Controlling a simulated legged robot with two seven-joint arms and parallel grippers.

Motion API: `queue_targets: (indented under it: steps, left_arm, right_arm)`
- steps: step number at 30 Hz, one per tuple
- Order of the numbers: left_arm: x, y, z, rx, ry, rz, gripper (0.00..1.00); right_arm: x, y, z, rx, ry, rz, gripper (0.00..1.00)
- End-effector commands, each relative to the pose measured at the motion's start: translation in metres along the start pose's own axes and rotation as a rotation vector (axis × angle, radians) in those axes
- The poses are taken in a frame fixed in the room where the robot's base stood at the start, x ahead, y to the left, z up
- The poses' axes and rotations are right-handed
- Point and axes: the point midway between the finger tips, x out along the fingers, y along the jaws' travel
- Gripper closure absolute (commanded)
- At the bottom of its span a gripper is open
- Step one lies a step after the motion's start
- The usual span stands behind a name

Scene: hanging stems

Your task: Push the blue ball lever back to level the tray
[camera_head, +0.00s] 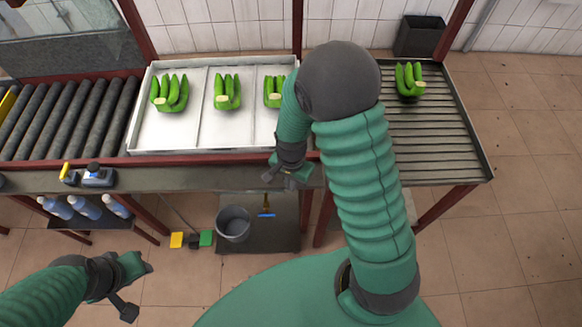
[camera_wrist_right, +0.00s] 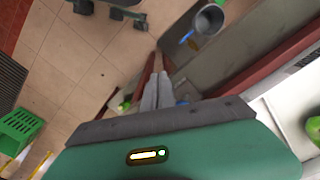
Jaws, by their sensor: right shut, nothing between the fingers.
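The white tray (camera_head: 197,138) lies on the table's middle section, with clusters of green bananas (camera_head: 170,93) in its compartments. I cannot tell its tilt. My right gripper (camera_head: 291,182) is at the tray's front edge, near its right end. In the right wrist view, its fingers (camera_wrist_right: 158,92) are shut with nothing between them. A small blue spot (camera_wrist_right: 182,102) shows just beside the fingers; I cannot tell if it is the blue ball lever. No lever shows clearly in the head view. My left gripper (camera_head: 133,287) is low at the left, away from the table; its opening is unclear.
A roller conveyor (camera_head: 68,118) adjoins the tray's left side. A slatted section (camera_head: 438,125) with a banana cluster (camera_head: 410,80) is at the right. A grey bucket (camera_head: 233,223) and a blue brush (camera_head: 266,213) are below the table. A blue-and-grey device (camera_head: 99,177) sits on the front ledge.

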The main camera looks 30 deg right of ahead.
Motion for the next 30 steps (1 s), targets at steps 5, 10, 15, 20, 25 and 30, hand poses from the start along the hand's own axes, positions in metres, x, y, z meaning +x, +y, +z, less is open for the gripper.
queue_targets:
  steps: [5, 10, 15, 20, 25, 30]
  left_arm:
    - [-0.001, 0.0, 0.0, 0.0, 0.0, 0.0, 0.64]
    - [-0.001, 0.0, 0.0, 0.0, 0.0, 0.0, 0.64]
    - [-0.002, 0.0, -0.001, 0.0, 0.0, 0.0, 0.64]
    - [-0.003, 0.0, -0.001, 0.0, 0.0, 0.0, 0.64]
    - [-0.004, 0.0, -0.001, 0.0, 0.0, 0.0, 0.64]
    - [-0.004, 0.0, -0.001, 0.0, 0.0, 0.0, 0.64]
  right_arm:
    - [-0.001, 0.0, 0.0, 0.0, 0.0, 0.0, 1.0]
    - [-0.001, -0.005, -0.008, 0.0, 0.001, -0.001, 1.0]
    - [-0.001, -0.011, -0.019, 0.002, 0.001, -0.001, 1.0]
    - [-0.001, -0.017, -0.029, 0.001, 0.002, -0.002, 1.0]
    - [0.0, -0.022, -0.04, 0.002, 0.002, -0.001, 1.0]
    - [0.0, -0.028, -0.05, 0.002, 0.002, -0.001, 1.0]
